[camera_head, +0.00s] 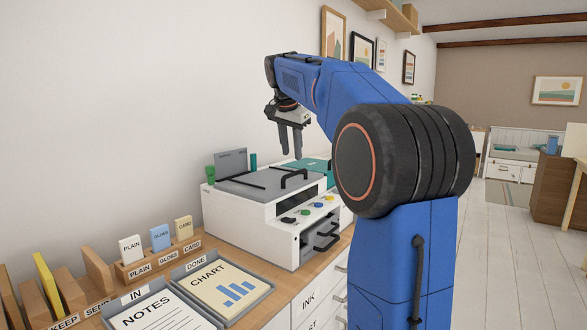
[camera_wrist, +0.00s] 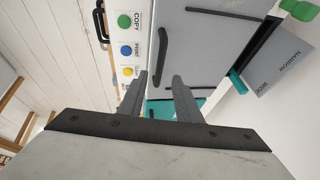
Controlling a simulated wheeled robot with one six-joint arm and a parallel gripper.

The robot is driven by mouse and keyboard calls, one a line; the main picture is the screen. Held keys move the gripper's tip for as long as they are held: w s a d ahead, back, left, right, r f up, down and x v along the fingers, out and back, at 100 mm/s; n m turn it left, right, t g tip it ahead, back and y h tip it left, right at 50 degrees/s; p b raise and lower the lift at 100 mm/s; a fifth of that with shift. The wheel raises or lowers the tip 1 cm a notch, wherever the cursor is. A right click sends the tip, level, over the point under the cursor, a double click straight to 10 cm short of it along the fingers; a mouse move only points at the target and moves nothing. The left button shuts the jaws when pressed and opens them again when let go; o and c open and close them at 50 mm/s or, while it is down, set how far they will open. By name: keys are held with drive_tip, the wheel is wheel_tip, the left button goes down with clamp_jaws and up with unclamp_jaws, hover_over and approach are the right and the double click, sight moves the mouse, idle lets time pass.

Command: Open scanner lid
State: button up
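The scanner (camera_head: 238,226) is a white box on the wooden desk, with a flat grey lid (camera_head: 255,187) that looks shut. A black bar handle (camera_head: 295,178) stands at the lid's front edge. In the wrist view the grey lid (camera_wrist: 212,45) fills the upper middle, and its black handle (camera_wrist: 162,55) lies just beyond my fingertips. My gripper (camera_head: 291,154) points down above the handle, apart from it. Its two grey fingers also show in the wrist view (camera_wrist: 160,76), open with nothing between them.
Coloured buttons (camera_head: 318,205) sit on the scanner's front panel. A grey upright plate (camera_wrist: 282,62) stands behind the lid. Trays with NOTES (camera_head: 155,312) and CHART (camera_head: 222,288) sheets and a card rack (camera_head: 160,262) are left of the scanner. My arm hides the desk's right side.

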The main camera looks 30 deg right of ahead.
sight(293, 173)
drive_tip(key=x, duration=0.7)
drive_tip(key=shift+f, duration=0.3)
clamp_jaws()
